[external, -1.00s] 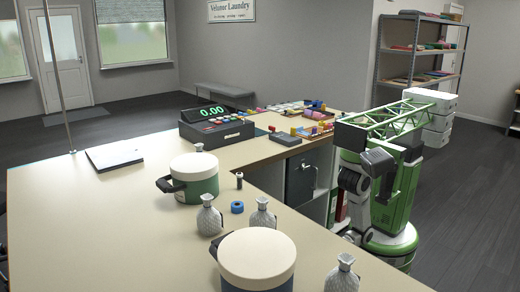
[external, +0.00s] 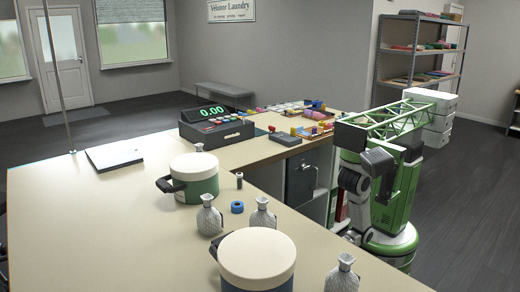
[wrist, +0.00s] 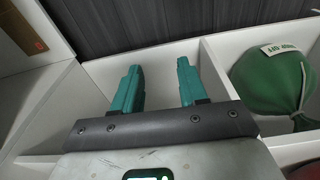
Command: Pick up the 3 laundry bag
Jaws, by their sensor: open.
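My gripper (wrist: 159,70) shows in the wrist view with its two teal fingers apart and nothing between them. It is over a white-walled compartment. A green, rounded laundry bag (wrist: 268,85) with a pale tag and a light cord lies in the compartment to the right, apart from the fingers. I cannot read the tag clearly, and no number 3 shows. My gripper cannot be made out there.
White dividers (wrist: 212,75) separate the compartments. A brown-orange box (wrist: 22,28) is at the upper left, and a reddish thing (wrist: 306,172) at the lower right. In the external view, the counter (external: 70,215) holds lidded pots (external: 257,258) and a register (external: 215,127).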

